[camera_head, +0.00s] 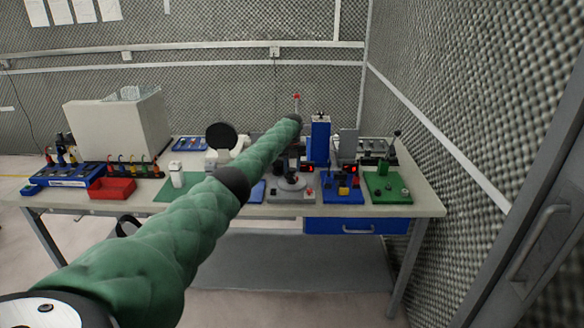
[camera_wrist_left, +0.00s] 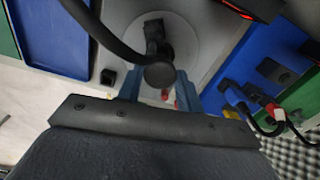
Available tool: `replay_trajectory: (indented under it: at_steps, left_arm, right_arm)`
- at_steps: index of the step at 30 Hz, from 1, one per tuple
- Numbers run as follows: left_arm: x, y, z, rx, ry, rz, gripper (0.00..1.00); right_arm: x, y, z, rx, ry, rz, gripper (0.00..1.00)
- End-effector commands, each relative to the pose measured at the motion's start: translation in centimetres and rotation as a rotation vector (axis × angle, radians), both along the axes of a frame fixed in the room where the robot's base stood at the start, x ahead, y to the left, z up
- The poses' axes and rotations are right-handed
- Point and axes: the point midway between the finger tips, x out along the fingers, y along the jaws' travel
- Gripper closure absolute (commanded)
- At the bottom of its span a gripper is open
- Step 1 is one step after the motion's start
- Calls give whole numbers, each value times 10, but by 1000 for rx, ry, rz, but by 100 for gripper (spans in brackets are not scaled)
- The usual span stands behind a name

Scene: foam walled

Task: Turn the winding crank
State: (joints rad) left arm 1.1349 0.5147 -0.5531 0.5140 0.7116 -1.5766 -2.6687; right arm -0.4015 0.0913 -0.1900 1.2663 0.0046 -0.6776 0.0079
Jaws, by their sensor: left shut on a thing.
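The winding crank (camera_wrist_left: 177,45) is a pale grey disc with a black arm and a round black knob (camera_wrist_left: 159,75), seen close up in the left wrist view. In the head view its grey unit (camera_head: 290,194) sits near the front of the bench, right of the middle. My left gripper (camera_wrist_left: 158,89) has blue fingers on either side of the knob and is shut on it. In the head view my green left arm reaches over the bench, and the gripper is hard to make out there. My right gripper is not in view.
A blue board (camera_head: 342,196) and a green board (camera_head: 387,189) lie to the right of the crank unit. A blue upright box (camera_head: 320,140) stands behind it. A red bin (camera_head: 112,188) and a white box (camera_head: 118,128) stand at the left. A mesh-patterned wall bounds the right side.

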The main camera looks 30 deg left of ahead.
Motion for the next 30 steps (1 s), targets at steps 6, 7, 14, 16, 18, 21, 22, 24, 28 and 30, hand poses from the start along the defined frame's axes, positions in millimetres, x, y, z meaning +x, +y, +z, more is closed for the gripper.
replay_trajectory:
  at_steps: [6,7,14,16,18,21,22,24,28,30]
  left_arm:
    - [0,0,0,0,-1,21,87]
    - [0,0,0,0,-1,27,87]
    - [0,0,0,1,-2,104,87]
    - [0,0,0,0,-1,136,87]
    - [0,0,0,-1,-2,171,87]
    - [0,0,0,0,-1,221,87]
    - [0,0,0,0,-1,236,87]
    - [0,0,0,0,-1,271,87]
    - [0,0,0,-1,-1,337,87]
    - [0,0,0,0,-1,372,87]
  right_arm:
    - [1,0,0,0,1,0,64]
    - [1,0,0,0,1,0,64]
    - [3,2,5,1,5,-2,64]
    - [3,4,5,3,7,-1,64]
    - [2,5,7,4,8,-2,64]
    - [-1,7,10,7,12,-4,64]
    - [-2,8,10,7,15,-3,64]
    - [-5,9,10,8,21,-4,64]
    - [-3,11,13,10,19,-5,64]
    - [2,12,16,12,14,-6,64]
